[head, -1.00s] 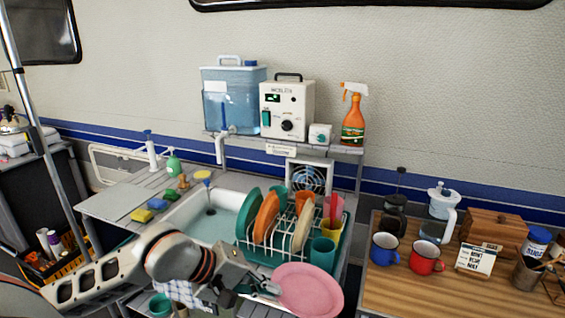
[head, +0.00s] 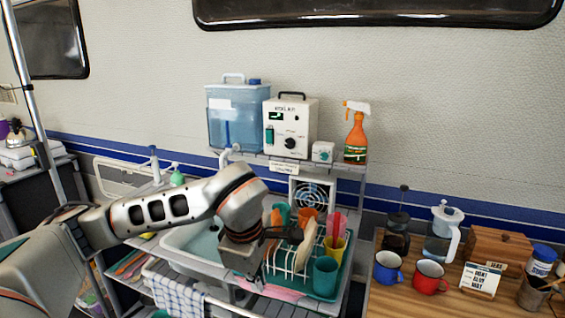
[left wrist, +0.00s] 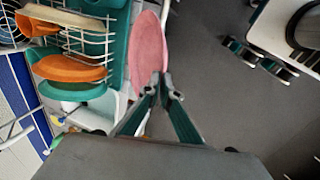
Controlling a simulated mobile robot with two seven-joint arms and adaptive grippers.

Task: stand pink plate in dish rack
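The pink plate (left wrist: 148,48) is held by its rim between the fingertips of my left gripper (left wrist: 160,88) in the left wrist view. In the head view only a thin pink strip of the plate (head: 277,291) shows, at the front of the dish rack and partly hidden. My left gripper (head: 262,268) points down there, its fingertips hard to see. The dish rack (head: 331,284) has white wires on a teal tray and holds several dishes; its wires (left wrist: 85,38) lie left of the plate in the left wrist view. My right gripper is not in view.
Blue (head: 387,266) and red (head: 429,275) mugs stand on the wooden counter at right.

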